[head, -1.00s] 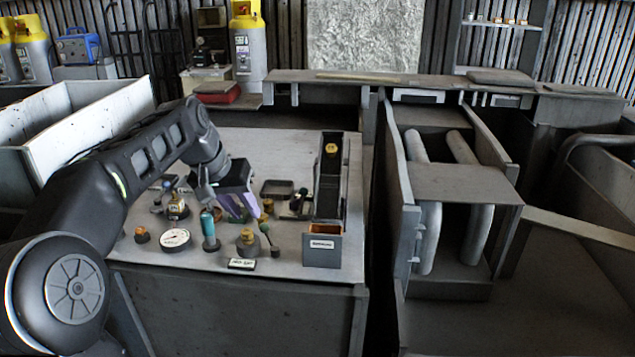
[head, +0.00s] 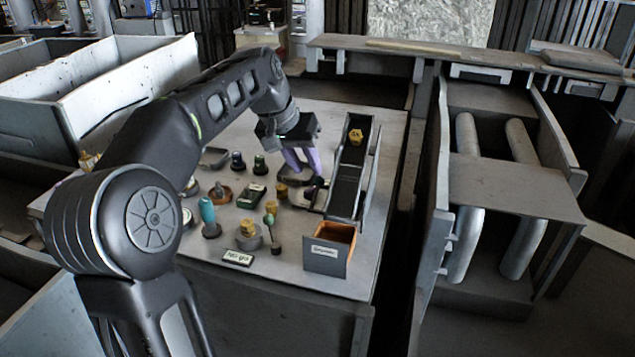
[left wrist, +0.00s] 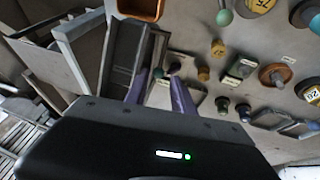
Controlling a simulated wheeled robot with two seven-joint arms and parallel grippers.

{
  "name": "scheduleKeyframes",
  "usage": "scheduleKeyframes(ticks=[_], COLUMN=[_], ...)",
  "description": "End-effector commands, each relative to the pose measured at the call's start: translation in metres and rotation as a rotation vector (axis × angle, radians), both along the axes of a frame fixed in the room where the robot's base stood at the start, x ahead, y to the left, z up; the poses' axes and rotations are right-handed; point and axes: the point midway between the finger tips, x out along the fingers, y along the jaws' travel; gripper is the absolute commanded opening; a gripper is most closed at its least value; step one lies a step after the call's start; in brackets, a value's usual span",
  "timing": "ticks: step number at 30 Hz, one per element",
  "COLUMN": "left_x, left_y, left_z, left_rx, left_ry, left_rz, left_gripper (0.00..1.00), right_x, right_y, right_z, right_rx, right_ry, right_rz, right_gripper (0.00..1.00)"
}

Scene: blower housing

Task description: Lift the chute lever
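The dark chute (head: 346,180) slopes along the right side of the grey bench, with a yellow piece (head: 356,136) near its top and an orange-lined bin (head: 330,250) at its foot. What looks like the chute lever (head: 317,184), small with a dark knob, sits just left of the chute. In the left wrist view its dark knob (left wrist: 175,68) shows near the fingertips. My left gripper (head: 304,170) has purple fingers pointing down, apart, just above and behind the lever; in the left wrist view the fingers (left wrist: 160,78) are spread. Contact with the lever cannot be told. My right gripper is out of view.
Several knobs, buttons and gauges crowd the bench left of the chute, including a teal handle (head: 208,212) and a green-tipped lever (head: 271,222). A pale open box (head: 90,90) stands at the left. A pipe unit (head: 515,190) stands right of the bench.

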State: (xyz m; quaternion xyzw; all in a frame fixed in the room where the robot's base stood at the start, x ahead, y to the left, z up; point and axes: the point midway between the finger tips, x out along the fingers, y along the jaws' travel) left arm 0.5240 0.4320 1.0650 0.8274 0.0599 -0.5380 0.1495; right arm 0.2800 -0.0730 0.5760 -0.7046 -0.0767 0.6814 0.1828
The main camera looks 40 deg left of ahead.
Motion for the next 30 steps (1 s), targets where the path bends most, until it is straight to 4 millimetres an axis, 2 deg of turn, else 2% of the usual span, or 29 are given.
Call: scheduleKeyframes(ticks=[15, 19, 26, 30], left_x=[0.027, 0.03, 0.031, 0.031], left_y=[-0.004, -0.005, -0.005, -0.005], left_z=[-0.061, -0.068, -0.069, -0.068], left_rx=[-0.001, -0.001, -0.001, -0.001], left_ry=[0.002, 0.002, 0.001, 0.001], left_rz=[0.001, 0.001, 0.001, 0.001], left_gripper=[0.3, 0.3, 0.3, 0.2], right_x=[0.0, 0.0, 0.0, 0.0], right_y=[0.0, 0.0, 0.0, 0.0], right_z=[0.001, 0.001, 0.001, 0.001], right_rx=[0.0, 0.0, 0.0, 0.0], right_ry=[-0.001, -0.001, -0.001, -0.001], right_rz=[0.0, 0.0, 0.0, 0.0], right_gripper=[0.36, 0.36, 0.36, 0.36])
